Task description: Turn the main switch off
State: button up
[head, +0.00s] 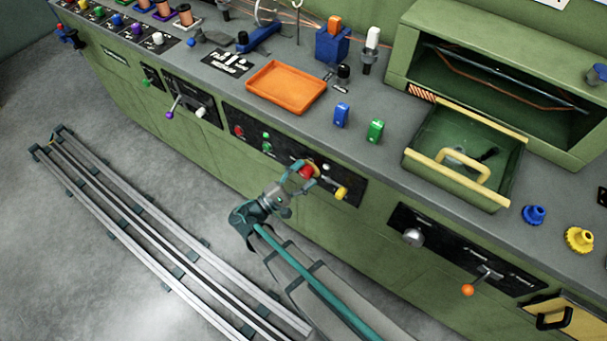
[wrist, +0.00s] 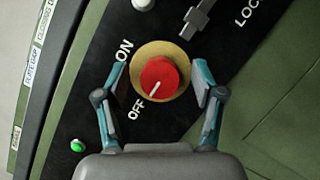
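The main switch is a round red knob (wrist: 158,77) on a brass-coloured ring, on a black panel (wrist: 65,118) with ON and OFF printed beside it. Its white pointer line slants down-left, toward the OFF label. In the head view the red knob (head: 306,172) shows at my gripper's tip, partly covered. My gripper (wrist: 158,82) is open, with one teal finger on each side of the knob. Gaps show between the fingertips and the red knob. My gripper (head: 302,175) also shows at the panel in the head view.
A yellow-ended handle (head: 341,192) sits just right of the knob. A green light (wrist: 77,145) and a white button (wrist: 143,4) are nearby.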

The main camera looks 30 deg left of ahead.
jog(key=v, duration=1.2)
dwell(0.4)
jog(key=w+d+f+m+g+h, duration=0.1)
jog(key=w+d+f+m+g, duration=0.1)
jog(key=d+f+g, duration=0.7)
jog(key=w+d+f+m+g, duration=0.2)
jog(key=d+f+g, duration=0.3)
jog(key=d+f, duration=0.8)
jog(key=s+d+f+m+g+y, duration=0.1)
jog(key=s+d+m+g, duration=0.3)
jog(key=d, duration=0.5)
jog(key=s+d+f+m+g+y, duration=0.1)
jog(key=s+d+m+g+y, duration=0.3)
jog(key=d+m, duration=0.3)
jog(key=s+d+f+m+g+y, duration=0.2)
jog(key=s+d+m+g+y, duration=0.1)
jog(key=d, duration=0.9)
jog(key=shift+s+d+m+g, duration=0.2)
jog(key=shift+s+m+g, duration=0.35)
jog(key=shift+m, duration=0.65)
